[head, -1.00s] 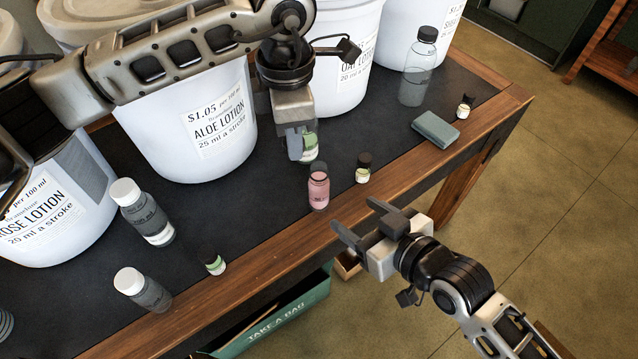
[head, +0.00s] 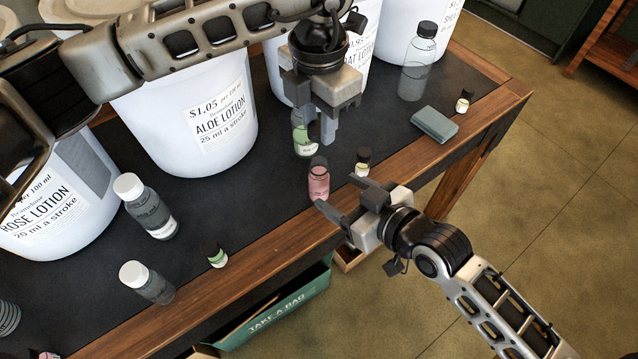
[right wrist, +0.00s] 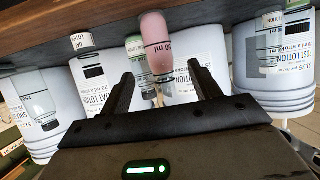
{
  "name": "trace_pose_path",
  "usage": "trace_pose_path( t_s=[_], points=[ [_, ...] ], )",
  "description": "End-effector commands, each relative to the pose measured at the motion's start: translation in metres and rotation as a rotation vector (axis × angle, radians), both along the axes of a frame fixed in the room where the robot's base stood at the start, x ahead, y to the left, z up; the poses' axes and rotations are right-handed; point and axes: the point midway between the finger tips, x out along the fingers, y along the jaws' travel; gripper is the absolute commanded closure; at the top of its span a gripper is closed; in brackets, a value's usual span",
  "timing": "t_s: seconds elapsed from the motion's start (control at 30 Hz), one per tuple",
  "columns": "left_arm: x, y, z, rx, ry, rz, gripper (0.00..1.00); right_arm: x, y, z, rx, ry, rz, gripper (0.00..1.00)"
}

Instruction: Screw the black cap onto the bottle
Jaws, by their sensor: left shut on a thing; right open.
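The pink bottle (head: 318,184) stands upright near the table's front edge. Its top looks dark, and I cannot tell its mouth clearly. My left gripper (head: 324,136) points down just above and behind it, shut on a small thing. Its fingers hide that thing, which seems to be the black cap. My right gripper (head: 346,200) is open and empty at the table's front edge, close to the pink bottle. In the right wrist view the pink bottle (right wrist: 156,45) shows between the open fingers, apart from them.
A green bottle (head: 301,142) stands behind the left fingers. A small black-capped bottle (head: 362,168) stands right of the pink one. A teal block (head: 435,124) and a clear bottle (head: 416,75) are farther right. Large lotion buckets (head: 190,135) line the back. White-capped bottles (head: 150,210) stand left.

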Motion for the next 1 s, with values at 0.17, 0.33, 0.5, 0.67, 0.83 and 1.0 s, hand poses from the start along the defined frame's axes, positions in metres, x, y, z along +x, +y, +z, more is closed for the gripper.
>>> trace_pose_path(
  t_s=[0.17, 0.33, 0.5, 0.67, 0.83, 1.0],
  points=[
    [0.0, 0.0, 0.0, 0.0, 0.0, 0.0, 0.91, 0.026, 0.023, -0.012, 0.002, -0.001, 0.001, 0.38],
    [0.0, 0.0, 0.0, 0.0, 0.0, -0.001, 0.91, 0.046, 0.041, -0.024, 0.001, -0.002, 0.0, 0.38],
    [0.0, 0.0, 0.0, 0.0, 0.0, -0.001, 0.91, 0.059, 0.051, -0.032, 0.001, 0.001, -0.001, 0.38],
    [0.0, 0.0, 0.0, 0.0, 0.0, -0.001, 0.91, 0.063, 0.056, -0.034, 0.001, -0.001, 0.0, 0.38],
    [0.0, 0.0, 0.0, 0.0, 0.0, -0.001, 0.91, 0.064, 0.056, -0.035, 0.001, -0.001, 0.0, 0.38],
    [0.0, 0.0, 0.0, 0.0, 0.0, -0.001, 0.91, 0.064, 0.056, -0.035, 0.001, -0.001, 0.0, 0.57]
  ],
)
